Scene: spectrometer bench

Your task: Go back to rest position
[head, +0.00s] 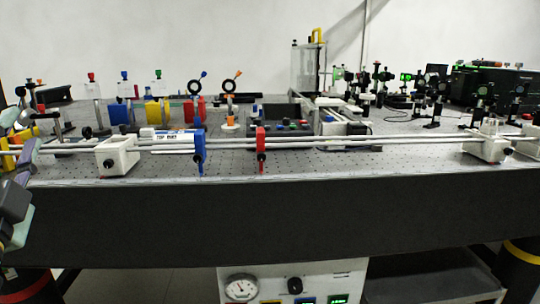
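My gripper (18,180) is partly in view at the left edge of the head view, in front of the bench's left end. Its dark and grey parts are cut off by the picture edge. I cannot tell whether its fingers are open or shut, and I see no object clearly held in it. The optical bench (330,167) stretches across the view in front of me.
A rail of long rods runs along the bench's front between white blocks (118,155) and (487,146). It carries a blue holder (199,148) and a red holder (261,146). Several optics mounts stand behind. An instrument box (295,284) is below.

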